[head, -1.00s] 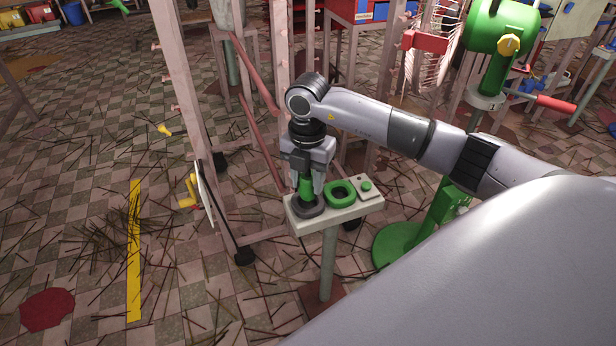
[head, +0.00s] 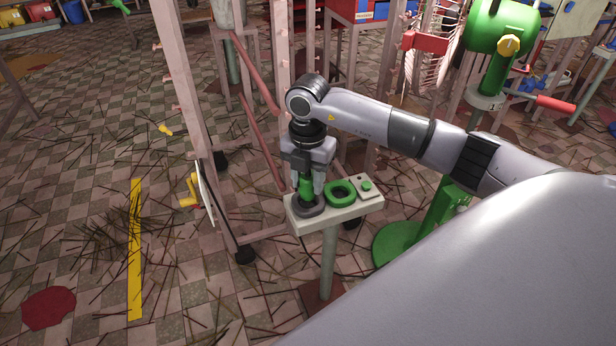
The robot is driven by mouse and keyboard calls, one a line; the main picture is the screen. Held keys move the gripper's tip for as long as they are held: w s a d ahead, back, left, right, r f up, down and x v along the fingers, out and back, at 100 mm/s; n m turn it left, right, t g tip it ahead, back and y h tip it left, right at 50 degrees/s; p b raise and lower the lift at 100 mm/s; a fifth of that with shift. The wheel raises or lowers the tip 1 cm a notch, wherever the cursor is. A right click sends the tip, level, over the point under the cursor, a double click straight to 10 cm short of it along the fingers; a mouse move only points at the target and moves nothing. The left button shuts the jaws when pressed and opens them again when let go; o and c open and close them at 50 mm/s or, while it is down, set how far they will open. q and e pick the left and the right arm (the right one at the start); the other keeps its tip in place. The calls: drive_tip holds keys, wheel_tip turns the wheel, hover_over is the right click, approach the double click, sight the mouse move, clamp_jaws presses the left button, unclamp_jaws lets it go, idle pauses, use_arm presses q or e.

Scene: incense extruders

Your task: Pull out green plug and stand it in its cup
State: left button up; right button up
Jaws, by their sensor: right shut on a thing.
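The green plug (head: 305,188) stands upright in a dark round socket (head: 308,206) at the left end of a small pale stand top (head: 327,217). My right gripper (head: 306,186) points down from above and is shut on the plug. The green cup (head: 341,192), a ring with a dark opening, sits on the same top just right of the plug. The opening looks empty. The plug's lower end is hidden in the socket. My left gripper is not in view.
A small panel with a green button (head: 366,185) sits right of the cup. A pink rack frame (head: 182,100) stands close behind and left of the stand. A green machine (head: 490,40) stands to the right. Thin sticks litter the tiled floor.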

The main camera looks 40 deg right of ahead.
drive_tip(key=shift+f, duration=0.6)
idle(0.5)
drive_tip(key=shift+f+b, duration=0.45)
drive_tip(key=shift+f, duration=0.05)
drive_tip(key=shift+f, duration=0.3)
drive_tip(key=o, duration=1.1)
